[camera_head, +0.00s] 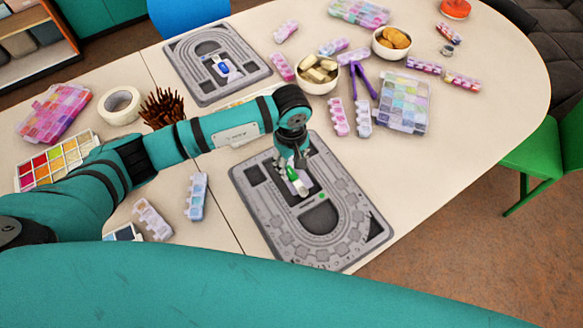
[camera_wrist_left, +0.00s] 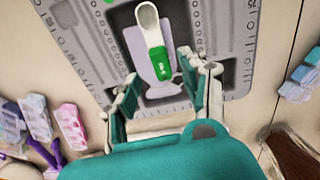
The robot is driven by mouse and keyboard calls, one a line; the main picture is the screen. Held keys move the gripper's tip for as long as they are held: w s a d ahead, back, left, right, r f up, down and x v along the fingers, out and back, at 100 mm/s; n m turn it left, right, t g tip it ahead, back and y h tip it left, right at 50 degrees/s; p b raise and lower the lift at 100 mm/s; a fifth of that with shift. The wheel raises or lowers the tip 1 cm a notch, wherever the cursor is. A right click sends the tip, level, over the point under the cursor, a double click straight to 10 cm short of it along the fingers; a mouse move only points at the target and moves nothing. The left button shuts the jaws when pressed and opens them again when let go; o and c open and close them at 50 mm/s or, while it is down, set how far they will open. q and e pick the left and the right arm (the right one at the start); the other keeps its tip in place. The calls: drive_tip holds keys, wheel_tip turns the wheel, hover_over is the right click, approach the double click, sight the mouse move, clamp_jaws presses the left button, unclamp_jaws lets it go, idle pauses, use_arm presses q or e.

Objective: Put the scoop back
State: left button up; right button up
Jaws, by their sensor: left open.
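A scoop with a green handle and pale bowl (camera_head: 298,183) lies on the near grey bead board (camera_head: 262,207). The wrist view shows the scoop (camera_wrist_left: 158,62) lying over a pale lilac piece (camera_wrist_left: 136,42) on the board (camera_wrist_left: 84,48). My left gripper (camera_head: 291,167) is over this board, at the handle end of the scoop. In the wrist view my left gripper (camera_wrist_left: 168,80) is open, its fingers either side of the handle end; I cannot tell whether they touch it. Part of the scoop is hidden by the gripper in the head view. My right gripper is not in view.
A second bead board (camera_head: 186,76) with a blue-handled scoop (camera_head: 222,68) lies farther back. Bowls (camera_head: 318,86), bead boxes (camera_head: 402,112), a tape roll (camera_head: 118,104) and a brown bundle of sticks (camera_head: 163,108) stand around. The table right of the near board is clear.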

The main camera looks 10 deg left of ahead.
sight(291, 174)
use_arm(q)
wheel_tip(291, 174, up, 9)
drive_tip(key=b, duration=0.1)
drive_tip(key=shift+f, duration=0.2)
